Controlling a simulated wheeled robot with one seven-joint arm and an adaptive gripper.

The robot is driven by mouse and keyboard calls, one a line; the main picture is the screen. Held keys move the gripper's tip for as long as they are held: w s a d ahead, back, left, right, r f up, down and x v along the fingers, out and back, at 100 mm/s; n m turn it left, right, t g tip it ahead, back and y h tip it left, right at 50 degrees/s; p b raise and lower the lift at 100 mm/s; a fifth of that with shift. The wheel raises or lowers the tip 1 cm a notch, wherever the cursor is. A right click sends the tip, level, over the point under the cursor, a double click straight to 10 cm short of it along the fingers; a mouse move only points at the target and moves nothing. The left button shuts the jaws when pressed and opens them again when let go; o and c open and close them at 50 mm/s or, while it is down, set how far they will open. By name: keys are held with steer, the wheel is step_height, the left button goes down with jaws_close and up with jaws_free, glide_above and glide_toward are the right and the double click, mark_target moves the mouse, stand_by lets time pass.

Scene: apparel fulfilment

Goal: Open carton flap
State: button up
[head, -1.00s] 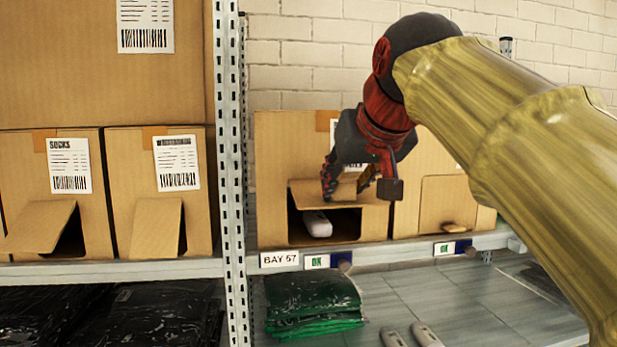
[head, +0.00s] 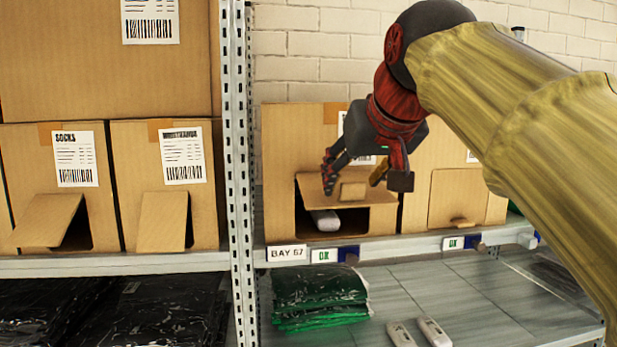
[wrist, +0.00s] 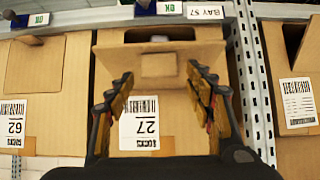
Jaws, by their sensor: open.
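The carton (head: 280,135) above the BAY 57 label has a front flap (head: 318,183) with a small block-like tab (head: 353,192). The flap slants outward from its upper edge, with a dark opening below it. A white object (head: 326,221) shows inside the opening. My gripper (head: 352,183) is open in front of the flap, with its fingers to either side of the tab. In the wrist view, my gripper (wrist: 163,85) is spread and empty, with the flap (wrist: 115,64) and tab (wrist: 158,65) between and beyond the fingertips. The carton's label (wrist: 140,125) reads 27.
A neighbouring carton (head: 480,205) stands close on the right. A perforated metal upright (head: 238,150) stands on the left, with more cartons beyond it. Green bagged garments (head: 318,300) and two white objects (head: 433,332) lie on the shelf below.

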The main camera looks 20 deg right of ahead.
steer(key=shift+w+f, duration=0.1)
steer(key=shift+w, duration=0.15)
steer(key=v, duration=1.2)
steer(key=shift+s, duration=0.15)
